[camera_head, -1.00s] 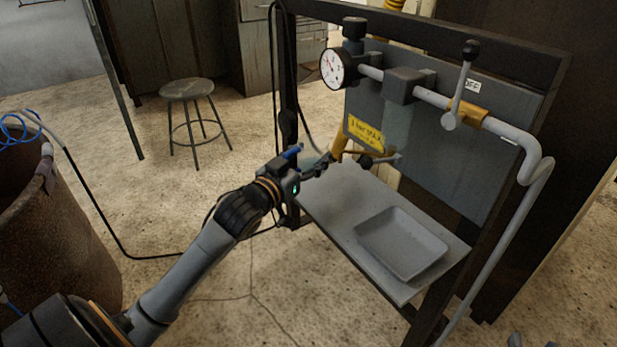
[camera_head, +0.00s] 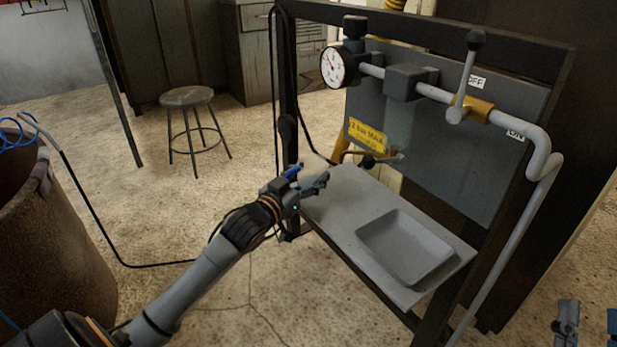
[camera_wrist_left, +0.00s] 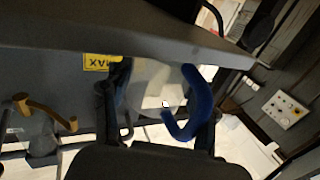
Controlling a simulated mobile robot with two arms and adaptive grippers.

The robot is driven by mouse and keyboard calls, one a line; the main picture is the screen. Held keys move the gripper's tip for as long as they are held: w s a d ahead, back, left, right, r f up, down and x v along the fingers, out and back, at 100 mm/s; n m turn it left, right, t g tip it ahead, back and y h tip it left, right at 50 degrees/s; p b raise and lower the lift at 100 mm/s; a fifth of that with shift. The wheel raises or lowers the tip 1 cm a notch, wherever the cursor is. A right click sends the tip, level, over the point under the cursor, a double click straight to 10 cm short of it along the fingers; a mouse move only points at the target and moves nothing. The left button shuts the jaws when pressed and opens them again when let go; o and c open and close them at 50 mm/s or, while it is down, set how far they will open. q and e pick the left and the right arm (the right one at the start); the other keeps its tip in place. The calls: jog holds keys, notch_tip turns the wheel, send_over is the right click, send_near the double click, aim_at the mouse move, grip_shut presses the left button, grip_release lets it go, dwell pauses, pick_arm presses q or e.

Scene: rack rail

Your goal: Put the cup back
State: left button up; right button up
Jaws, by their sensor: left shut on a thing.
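The cup (camera_head: 315,166) is pale and translucent with a blue handle (camera_head: 292,171). My left gripper (camera_head: 312,186) is shut on it at the left end of the grey shelf (camera_head: 345,200). Whether the cup touches the shelf I cannot tell. In the left wrist view the cup (camera_wrist_left: 152,82) sits between the two dark fingers, with the blue handle (camera_wrist_left: 188,108) hooking in front of the right one. Part of it is hidden by the gripper. My right gripper (camera_head: 590,322) shows at the bottom right corner with its fingers apart and nothing between them.
A grey shallow tray (camera_head: 367,240) is on the shelf's right part. Above are a dial gauge (camera_head: 337,67), a pipe with a lever (camera_head: 466,80) and a yellow label (camera_head: 367,136). Dark frame posts stand around the shelf. A stool (camera_head: 187,98) and a rusty barrel (camera_head: 60,250) stand left.

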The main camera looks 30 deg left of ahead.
pick_arm(q)
jog(key=shift+f, duration=0.15)
jog(key=o, duration=1.3)
